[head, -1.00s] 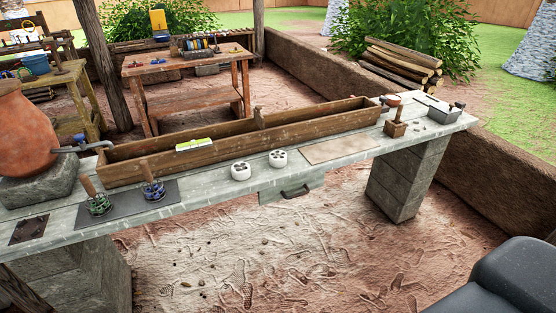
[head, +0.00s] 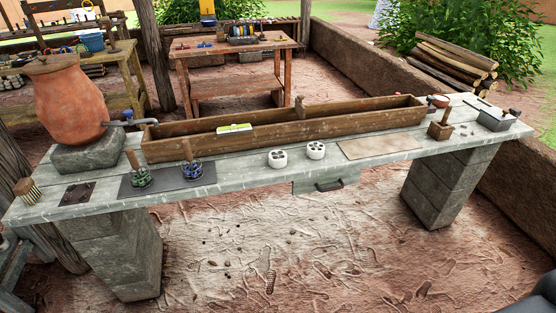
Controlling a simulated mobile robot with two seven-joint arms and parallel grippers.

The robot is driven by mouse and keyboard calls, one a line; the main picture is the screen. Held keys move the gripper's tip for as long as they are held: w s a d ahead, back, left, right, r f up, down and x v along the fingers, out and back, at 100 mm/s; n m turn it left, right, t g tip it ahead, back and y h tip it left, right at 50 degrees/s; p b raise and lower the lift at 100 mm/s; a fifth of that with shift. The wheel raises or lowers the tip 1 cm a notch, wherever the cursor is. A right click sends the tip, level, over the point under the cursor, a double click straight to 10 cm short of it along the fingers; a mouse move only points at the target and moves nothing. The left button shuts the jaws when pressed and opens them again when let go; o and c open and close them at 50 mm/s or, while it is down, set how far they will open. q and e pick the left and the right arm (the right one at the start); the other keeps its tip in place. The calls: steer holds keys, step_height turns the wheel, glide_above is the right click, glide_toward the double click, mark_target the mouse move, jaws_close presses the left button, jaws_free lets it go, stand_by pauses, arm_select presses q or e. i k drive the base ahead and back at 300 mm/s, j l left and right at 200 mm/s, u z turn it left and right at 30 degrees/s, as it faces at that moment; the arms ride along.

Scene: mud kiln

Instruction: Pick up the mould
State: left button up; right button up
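I cannot tell for sure which thing is the mould. Two small white round pieces with dark holes in their tops, a left one (head: 277,159) and a right one (head: 316,150), stand on the front middle of the long grey bench (head: 235,182). A small brown wooden block with a knob (head: 440,131) stands near the bench's right end. A grey metal box (head: 495,120) is to its right. Neither of my grippers is in view.
A long wooden trough (head: 350,124) runs along the bench's back, with a green-and-white item on it. A clay jar (head: 68,103) with a spout stands left. Two handled patterned tools, green (head: 139,177) and blue (head: 190,172), stand on a dark mat. A flat tan board (head: 380,146) lies right of centre.

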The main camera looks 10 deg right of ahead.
mark_target(277, 158)
steer(key=i+l, duration=0.15)
steer(key=l, duration=0.2)
steer(key=i+l, duration=0.2)
steer(key=l, duration=0.15)
steer(key=i+l, duration=0.15)
steer(key=l, duration=0.2)
steer(key=i+l, duration=0.15)
steer(key=l, duration=0.15)
steer(key=i+l+u, duration=0.1)
steer(key=l, duration=0.25)
steer(key=i+l, duration=0.4)
steer(key=l, duration=0.35)
steer(key=i+l, duration=0.15)
steer(key=l, duration=0.2)
